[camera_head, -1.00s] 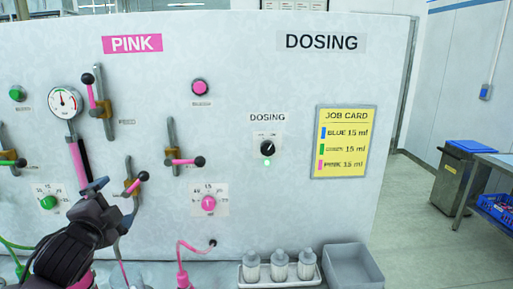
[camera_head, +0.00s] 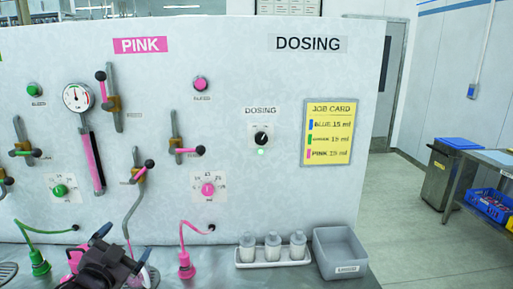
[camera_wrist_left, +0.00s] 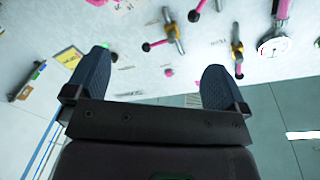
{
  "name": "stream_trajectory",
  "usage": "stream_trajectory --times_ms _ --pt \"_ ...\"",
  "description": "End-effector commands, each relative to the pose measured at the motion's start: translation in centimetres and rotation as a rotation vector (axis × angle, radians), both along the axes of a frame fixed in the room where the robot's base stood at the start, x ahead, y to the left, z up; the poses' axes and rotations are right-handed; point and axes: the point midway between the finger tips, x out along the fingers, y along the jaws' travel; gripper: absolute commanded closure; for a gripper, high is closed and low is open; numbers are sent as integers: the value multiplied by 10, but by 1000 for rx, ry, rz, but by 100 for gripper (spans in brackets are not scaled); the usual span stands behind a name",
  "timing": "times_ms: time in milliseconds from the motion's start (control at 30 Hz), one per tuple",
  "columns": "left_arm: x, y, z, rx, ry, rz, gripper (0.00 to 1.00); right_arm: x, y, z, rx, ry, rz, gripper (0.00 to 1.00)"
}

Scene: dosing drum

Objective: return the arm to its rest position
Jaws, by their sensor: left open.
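My left gripper (camera_head: 114,246) is at the lower left of the head view, low in front of the dosing panel (camera_head: 235,110) and above the counter. Its two fingers stand apart with nothing between them, as the left wrist view (camera_wrist_left: 152,85) also shows. The gripper hides part of the counter and of the pink fittings behind it. In the wrist view the panel's levers and gauge lie beyond the fingers, apart from them. My right gripper is not in view.
A pink plug (camera_head: 186,268) with a hose and a green plug (camera_head: 40,264) stand on the counter near the gripper. A white tray of bottles (camera_head: 273,259) and a grey bin (camera_head: 345,252) stand farther right. A job card (camera_head: 328,131) hangs on the panel.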

Motion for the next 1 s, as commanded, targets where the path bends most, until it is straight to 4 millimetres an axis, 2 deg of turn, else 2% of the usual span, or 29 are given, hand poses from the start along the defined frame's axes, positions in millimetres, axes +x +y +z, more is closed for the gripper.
stream_trajectory --times_ms 33,167,267,400,500,600,733,833,1000 --pt "-9 -1 -26 -51 35 2 0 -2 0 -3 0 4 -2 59" --pt "-38 -5 -91 -191 126 16 0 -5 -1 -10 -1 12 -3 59" --pt "-70 -9 -144 -295 205 45 0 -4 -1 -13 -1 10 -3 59" --pt "-122 -15 -212 -398 322 102 0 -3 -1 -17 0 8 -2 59" --pt "-162 -19 -253 -446 406 150 0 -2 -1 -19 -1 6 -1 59" --pt "-196 -22 -281 -478 472 193 0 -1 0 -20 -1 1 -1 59" --pt "-226 -23 -301 -499 523 229 0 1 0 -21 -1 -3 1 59" --pt "-237 -22 -307 -500 542 241 0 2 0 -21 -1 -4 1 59" --pt "-239 -21 -308 -499 546 243 0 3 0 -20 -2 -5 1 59"
